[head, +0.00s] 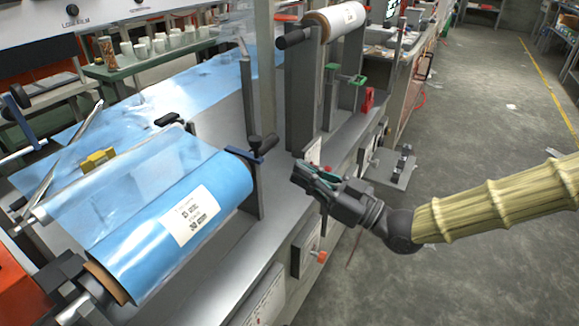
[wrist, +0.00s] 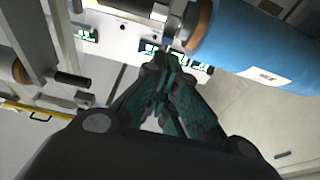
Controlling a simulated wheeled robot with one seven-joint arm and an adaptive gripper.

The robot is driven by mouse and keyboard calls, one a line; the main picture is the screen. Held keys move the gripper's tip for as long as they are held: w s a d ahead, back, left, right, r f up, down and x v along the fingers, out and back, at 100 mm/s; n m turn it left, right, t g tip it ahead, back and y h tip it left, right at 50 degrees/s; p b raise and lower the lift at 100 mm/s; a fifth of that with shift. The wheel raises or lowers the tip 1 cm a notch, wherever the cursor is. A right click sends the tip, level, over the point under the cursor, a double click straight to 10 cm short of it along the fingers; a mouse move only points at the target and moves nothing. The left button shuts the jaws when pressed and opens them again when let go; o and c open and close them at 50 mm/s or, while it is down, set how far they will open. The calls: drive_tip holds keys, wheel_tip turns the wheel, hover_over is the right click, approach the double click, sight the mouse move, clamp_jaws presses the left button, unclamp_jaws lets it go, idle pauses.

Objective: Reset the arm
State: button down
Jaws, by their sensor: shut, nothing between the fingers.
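My gripper (head: 308,174) is at the centre right of the head view, on the end of my arm in its ribbed yellowish sleeve. It is shut and empty, pointing left toward the machine. It hangs in front of the machine's side, apart from the blue film roll (head: 180,228). In the wrist view, the fingertips of my gripper (wrist: 168,62) meet, with dark green pads on the fingers. The blue film roll also shows there at the upper right (wrist: 262,48), beyond the fingertips.
A dark post with a handle (head: 256,160) stands at the roll's end, left of my gripper. A second roll (head: 335,20) is mounted higher up at the back. A yellow block (head: 97,159) sits near the film. The concrete floor (head: 480,110) at right is mostly clear.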

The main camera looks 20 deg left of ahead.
drive_tip(key=s+d+f+m+t+h, duration=0.1)
drive_tip(key=d+f+m+h, duration=0.25)
drive_tip(key=f, duration=0.85)
drive_tip(key=s+d+f+m+t+h, duration=0.1)
drive_tip(key=s+d+f+m+h, duration=0.2)
drive_tip(key=f, duration=0.8)
drive_tip(key=s+d+f+m+g+h, duration=0.1)
drive_tip(key=s+d+f+m+h, duration=0.25)
drive_tip(key=d+f, duration=0.5)
drive_tip(key=s+d+f+m+g+h, duration=0.1)
drive_tip(key=s+d+f+m+h, duration=0.3)
drive_tip(key=f, duration=0.7)
drive_tip(key=s+d+f+m+g+h, duration=0.1)
drive_tip(key=s+d+f+g+h, duration=0.2)
drive_tip(key=s+d, duration=0.6)
drive_tip(key=s+d+f+m+g+h, duration=0.1)
drive_tip(key=s+d+f+m+h, duration=0.15)
drive_tip(key=s+d+f, duration=0.6)
wheel_tip(320, 180, up, 21)
drive_tip(key=w+d+p, duration=0.2)
drive_tip(key=p, duration=1.5)
drive_tip(key=shift+w+d+r+n+h+p, duration=0.25)
drive_tip(key=shift+w+n+h+p, duration=0.1)
drive_tip(key=shift+n, duration=0.1)
drive_tip(key=c, duration=2.2)
unclamp_jaws()
